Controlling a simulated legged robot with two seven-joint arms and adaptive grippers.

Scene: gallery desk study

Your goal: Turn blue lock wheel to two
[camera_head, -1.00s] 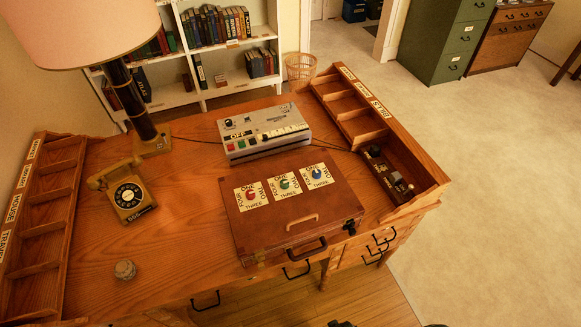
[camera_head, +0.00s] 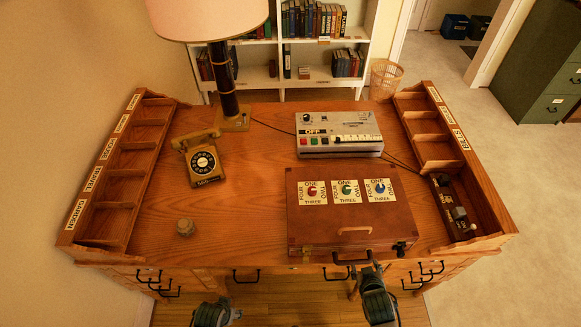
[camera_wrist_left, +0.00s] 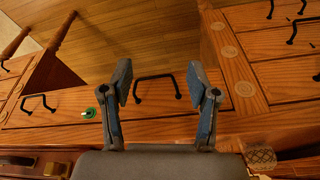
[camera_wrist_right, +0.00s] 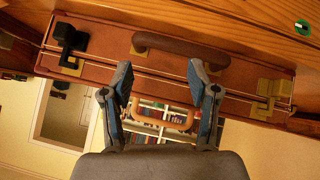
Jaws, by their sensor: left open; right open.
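The blue lock wheel (camera_head: 381,188) is the rightmost of three dials on the brown case (camera_head: 350,218). Its white plate carries number words around the wheel; its pointer is too small to read. A green wheel (camera_head: 347,189) and a red wheel (camera_head: 312,191) are to its left. My right gripper (camera_head: 371,266) is open and empty in front of the case, below the blue wheel in the picture. In the right wrist view its open fingers (camera_wrist_right: 160,75) are by the case's dark handle (camera_wrist_right: 180,47); the wheels are out of that view. My left gripper (camera_head: 214,306) is open at the desk's front edge.
A grey machine with buttons (camera_head: 339,134) stands behind the case. A telephone (camera_head: 203,160) and a lamp (camera_head: 230,90) are at the left. Pigeonhole racks line both desk sides.

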